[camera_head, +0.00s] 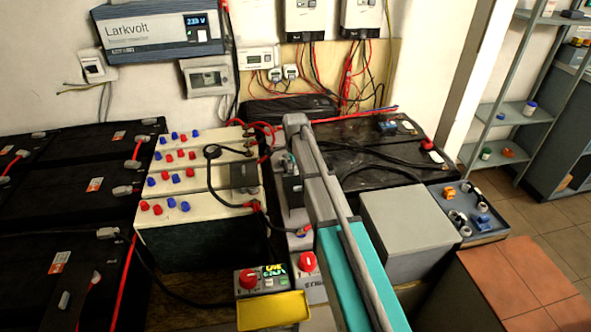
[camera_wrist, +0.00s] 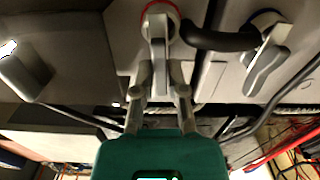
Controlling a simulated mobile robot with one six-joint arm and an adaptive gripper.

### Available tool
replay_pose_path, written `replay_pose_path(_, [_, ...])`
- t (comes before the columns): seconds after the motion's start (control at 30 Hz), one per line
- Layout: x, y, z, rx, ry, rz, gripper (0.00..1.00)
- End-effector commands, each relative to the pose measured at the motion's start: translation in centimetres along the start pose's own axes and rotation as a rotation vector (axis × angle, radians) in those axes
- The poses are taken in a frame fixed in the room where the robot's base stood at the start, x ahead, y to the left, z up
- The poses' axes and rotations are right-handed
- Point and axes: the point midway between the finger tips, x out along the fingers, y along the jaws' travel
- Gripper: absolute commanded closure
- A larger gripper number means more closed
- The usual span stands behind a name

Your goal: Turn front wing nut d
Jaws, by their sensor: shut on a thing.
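In the wrist view a grey wing nut (camera_wrist: 157,28) stands on a battery terminal with a red ring around its base. My gripper (camera_wrist: 160,76) has a fingertip on each side of its wing and is shut on it. No letter marking shows on it. A second wing nut (camera_wrist: 265,62) sits to the right, apart from my fingers, beside a black cable lug (camera_wrist: 220,38). Another grey wing-like part (camera_wrist: 22,78) is at the left edge. In the head view my arm reaches over the batteries, and the gripped nut cannot be made out there.
In the head view, cream batteries (camera_head: 165,233) with red and blue caps stand left of my arm. A grey box (camera_head: 410,226) and a parts tray (camera_head: 487,233) are to the right. A device with a red knob and yellow front (camera_head: 273,311) is near the front. Cables run close around.

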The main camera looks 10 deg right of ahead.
Motion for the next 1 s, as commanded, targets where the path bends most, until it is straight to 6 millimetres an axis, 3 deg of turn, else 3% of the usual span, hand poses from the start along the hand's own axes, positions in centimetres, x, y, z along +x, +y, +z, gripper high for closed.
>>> replay_pose_path(0.67, [0.02,0.06,0.04,0.102,0.0,0.001,1.0])
replay_pose_path(0.7, [0.02,0.06,0.04,0.102,0.0,0.001,0.81])
replay_pose_path(0.77, [0.02,0.06,0.04,0.102,0.0,0.001,0.7])
replay_pose_path(1.0, [0.01,0.03,0.04,0.101,0.0,0.001,0.69])
